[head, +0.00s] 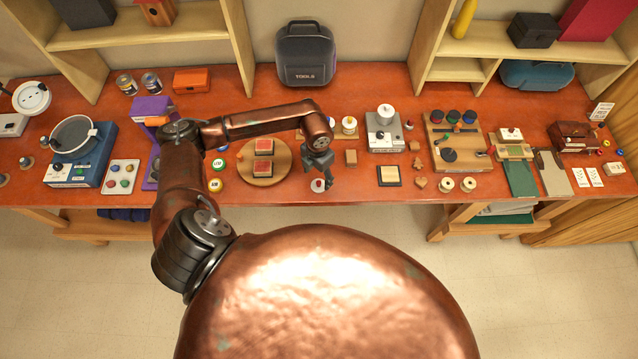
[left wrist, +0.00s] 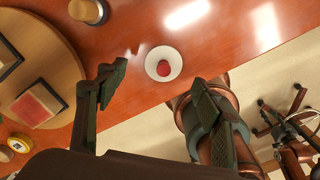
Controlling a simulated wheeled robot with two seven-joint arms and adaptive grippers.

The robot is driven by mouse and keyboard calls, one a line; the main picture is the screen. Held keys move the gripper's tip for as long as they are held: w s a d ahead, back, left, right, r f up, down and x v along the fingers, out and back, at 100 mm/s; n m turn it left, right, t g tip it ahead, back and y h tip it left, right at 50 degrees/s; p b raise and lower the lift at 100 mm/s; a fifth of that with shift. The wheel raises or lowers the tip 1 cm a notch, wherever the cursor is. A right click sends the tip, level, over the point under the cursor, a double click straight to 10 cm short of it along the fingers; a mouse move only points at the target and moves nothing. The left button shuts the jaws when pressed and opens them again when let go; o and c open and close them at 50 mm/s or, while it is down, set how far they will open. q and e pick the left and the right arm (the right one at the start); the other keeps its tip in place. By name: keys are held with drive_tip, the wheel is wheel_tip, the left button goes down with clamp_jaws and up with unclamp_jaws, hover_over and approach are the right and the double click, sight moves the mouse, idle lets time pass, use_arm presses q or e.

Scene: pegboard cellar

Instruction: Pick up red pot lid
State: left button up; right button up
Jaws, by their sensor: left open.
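The red pot lid (head: 318,185) looks like a small pale disc with a red knob. It lies near the front edge of the red-brown bench in the head view. In the left wrist view the lid (left wrist: 163,65) lies flat, its red knob facing the camera. My left gripper (head: 324,180) hangs pointing down just over and beside the lid. Its two dark fingers (left wrist: 158,85) are spread, with the lid showing beyond the gap between them and nothing held. The gap between fingertips and lid is hard to judge. I cannot make out my right gripper.
A round wooden board (head: 265,178) with red-topped blocks stands left of the lid. A toolbox (head: 305,54) stands behind. The bench's front edge is close; bare bench surrounds the lid.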

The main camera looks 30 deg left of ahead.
sight(319, 182)
use_arm(q)
drive_tip(key=f, duration=0.1)
drive_tip(key=f+p, duration=0.1)
drive_tip(key=f, duration=0.1)
drive_tip(key=shift+d+f, duration=0.25)
drive_tip(key=shift+f, duration=0.4)
drive_tip(key=c, duration=0.9)
drive_tip(key=shift+o, duration=0.2)
